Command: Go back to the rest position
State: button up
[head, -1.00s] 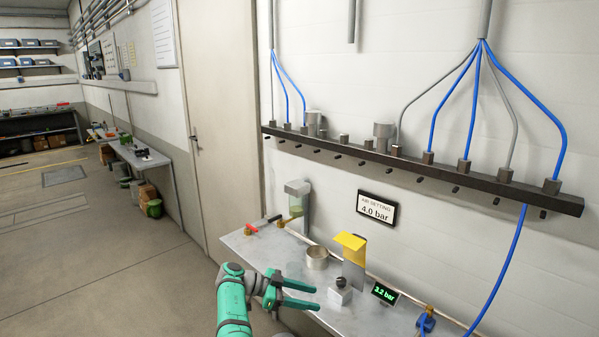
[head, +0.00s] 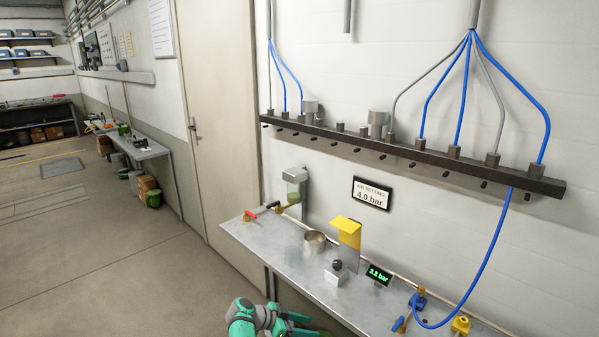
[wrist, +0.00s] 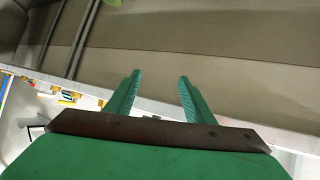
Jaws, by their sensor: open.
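My gripper (head: 300,325) is low at the bottom edge of the head view, in front of and below the near edge of the metal bench (head: 262,250). Part of it and my arm are cut off by the frame. In the wrist view my gripper (wrist: 157,88) has its two green fingers spread apart with nothing between them. The floor shows beyond the fingertips.
On the bench are a metal cup (head: 315,242), a yellow-topped stand (head: 347,232), a knob block (head: 337,272), a display reading 3.2 bar (head: 379,274) and valves at the right. A manifold bar (head: 420,157) runs along the wall. Open floor (head: 110,260) lies to the left.

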jog(key=s+f+n+t+y, duration=0.15)
jog(key=s+f, duration=0.25)
jog(key=f, duration=0.4)
jog(key=s+a+f+n+y, duration=0.1)
jog(key=s+f+n+y, duration=0.1)
jog(key=s+f, duration=0.4)
jog(key=s+f+n+t+y, duration=0.1)
jog(key=s+f+n, duration=0.15)
jog(key=f, duration=0.65)
jog(key=s+a+f+n+t+y, duration=0.1)
jog(key=s+f+y, duration=0.1)
jog(key=s, duration=0.8)
jog(key=s+a+f+n+t+y, duration=0.1)
jog(key=s+f+n+y, duration=0.15)
jog(key=s, duration=0.65)
jog(key=s+r+n+t+y, duration=0.1)
jog(key=s+r+t, duration=0.1)
jog(key=s+r, duration=0.55)
jog(key=s+r+n+t+y, duration=0.1)
jog(key=s+r, duration=0.4)
jog(key=s, duration=0.5)
jog(key=s+r+t, duration=0.2)
jog(key=s+r, duration=0.3)
jog(key=r, duration=0.8)
jog(key=s+r+n+t, duration=0.1)
jog(key=s+r, duration=0.5)
jog(key=r, duration=0.7)
jog(key=shift+d+r+t, duration=0.3)
jog(key=shift+t, duration=0.45)
